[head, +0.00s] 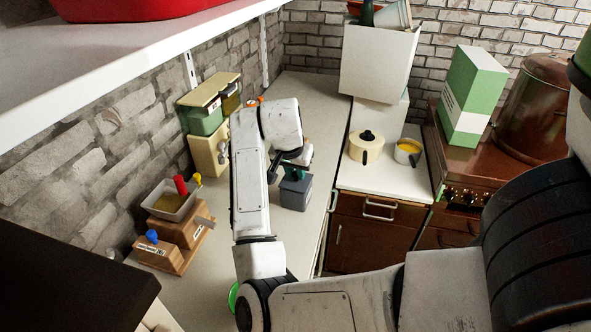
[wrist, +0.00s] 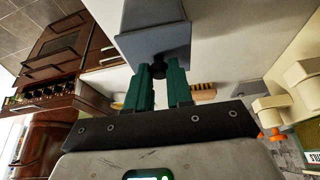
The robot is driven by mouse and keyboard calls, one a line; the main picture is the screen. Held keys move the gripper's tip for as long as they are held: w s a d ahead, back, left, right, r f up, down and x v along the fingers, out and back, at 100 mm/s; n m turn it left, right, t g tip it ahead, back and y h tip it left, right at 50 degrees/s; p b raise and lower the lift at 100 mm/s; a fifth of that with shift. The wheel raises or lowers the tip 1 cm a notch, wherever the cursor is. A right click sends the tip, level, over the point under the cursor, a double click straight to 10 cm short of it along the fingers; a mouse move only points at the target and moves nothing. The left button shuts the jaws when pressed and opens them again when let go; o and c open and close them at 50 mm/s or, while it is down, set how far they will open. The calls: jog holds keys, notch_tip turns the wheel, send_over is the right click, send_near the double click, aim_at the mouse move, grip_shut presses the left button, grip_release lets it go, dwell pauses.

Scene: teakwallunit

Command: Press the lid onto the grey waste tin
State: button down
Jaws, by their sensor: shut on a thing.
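The grey waste tin (head: 294,196) stands on the pale worktop below my gripper (head: 292,172). In the wrist view, the dark green fingers of my gripper (wrist: 166,75) are closed around a black knob (wrist: 158,66). The knob belongs to the grey lid (wrist: 153,45), which lies against the grey box-shaped tin (wrist: 150,12). I cannot tell whether the lid is fully seated or whether a small gap is left. My arm hides part of the worktop left of the tin.
Wooden gadgets with a grey tray (head: 172,201) and a green-and-cream machine (head: 207,115) line the wall at left. The worktop (head: 310,98) behind the tin is clear.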

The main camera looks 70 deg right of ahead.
jog(key=c, duration=0.9)
grip_release()
jog(key=shift+o, duration=0.4)
jog(key=o, duration=0.4)
jog(key=shift+c, duration=0.2)
jog(key=shift+r+p, duration=1.3)
jog(key=shift+r, duration=2.2)
